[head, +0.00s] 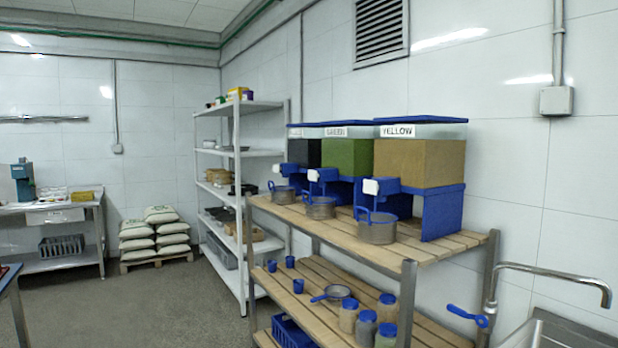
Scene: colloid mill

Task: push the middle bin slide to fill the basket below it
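Three bins with blue lids stand in a row on a wooden-slat rack. The middle bin (345,157) holds green contents and has a label that seems to read GREEN. Its slide (314,174) is a white-tipped piece on the blue front. The basket below it (320,208) is a metal mesh one with a blue handle, on the shelf under the spout. Its inside is hard to see. The near bin (420,162) is labelled YELLOW, with its own basket (376,229). The far bin (306,150) is dark, with a basket (283,194). Neither gripper is in view.
The rack's lower shelf (300,268) holds blue cups, a pan (337,292) and several jars (366,325). A sink with a tap (560,275) stands at the right. A metal shelf unit (240,190) and stacked sacks (155,235) stand behind. The floor at left is clear.

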